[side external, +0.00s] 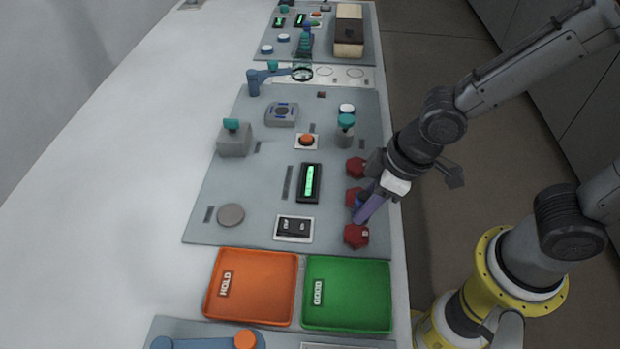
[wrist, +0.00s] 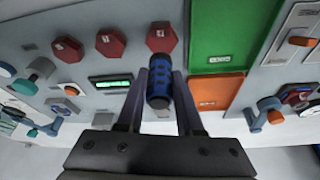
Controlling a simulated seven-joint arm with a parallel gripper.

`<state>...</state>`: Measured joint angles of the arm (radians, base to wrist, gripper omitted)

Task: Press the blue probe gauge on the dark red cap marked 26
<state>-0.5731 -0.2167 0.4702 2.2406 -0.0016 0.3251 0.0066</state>
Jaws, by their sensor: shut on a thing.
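My gripper (wrist: 161,90) is shut on the blue probe gauge (wrist: 159,66), a ribbed blue cylinder with a dark end, held between the two fingers. In the side view my gripper (side external: 369,207) is over the right edge of the panel, largely hiding the gauge. Three dark red caps stand in a row: one nearest the green tray (side external: 356,236), a middle one (side external: 354,196) and a far one (side external: 356,167). In the wrist view they are the right cap (wrist: 161,37), middle cap (wrist: 110,42) and left cap (wrist: 67,48). The gauge's tip appears close to the right cap; contact is unclear. Their numbers are unreadable.
A green GOOD tray (side external: 347,318) and orange HOLD tray (side external: 250,312) lie in front of the panel. A green-lit display (side external: 309,183) and black rocker switch (side external: 294,228) sit left of the caps. A teal-topped post (side external: 345,130) stands beyond them.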

